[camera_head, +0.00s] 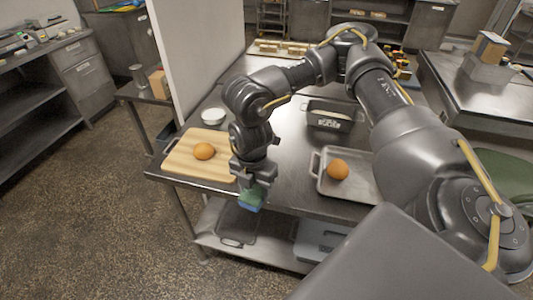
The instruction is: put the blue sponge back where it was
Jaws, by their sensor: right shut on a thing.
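The blue sponge (250,203) is held at the tip of my right gripper (252,190), which points downward. The sponge shows blue at the bottom with a greenish part above it. In this view it overlaps the front edge of the steel table (290,199); its exact height above the table is hard to tell. My right arm reaches over the table from the right and hides part of it. My left gripper is not in view.
A wooden board (182,167) with a round orange-brown item (204,151) lies left of the gripper. A metal tray (359,186) with a similar item (338,169) lies to the right. A white bowl (213,116) and a dark container (328,119) stand farther back.

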